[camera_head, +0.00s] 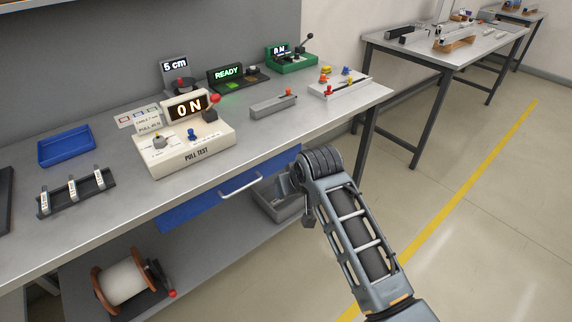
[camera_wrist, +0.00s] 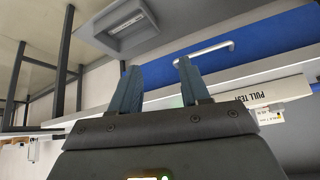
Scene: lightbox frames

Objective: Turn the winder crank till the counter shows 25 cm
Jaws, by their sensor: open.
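A counter sign (camera_head: 175,65) at the back of the bench reads "5 cm". It stands over a small dark device (camera_head: 182,87) with a reddish part on top; whether that part is a crank is too small to tell. A spool (camera_head: 125,284) with brown flanges and pale winding lies on the lower shelf, with a dark bracket and a red-tipped handle (camera_head: 171,293) at its right side. My gripper (camera_wrist: 158,65) is open and empty, its two fingers apart near the bench's blue drawer front. In the head view my arm is right of the bench front, away from counter and spool.
A white pull-test box (camera_head: 190,150) reading "ON" with a red-knobbed lever stands in front of the counter. A "READY" display (camera_head: 227,73) and green box (camera_head: 291,60) stand to the right. A blue tray (camera_head: 66,147) lies left. A blue drawer (camera_head: 215,198) has a protruding handle.

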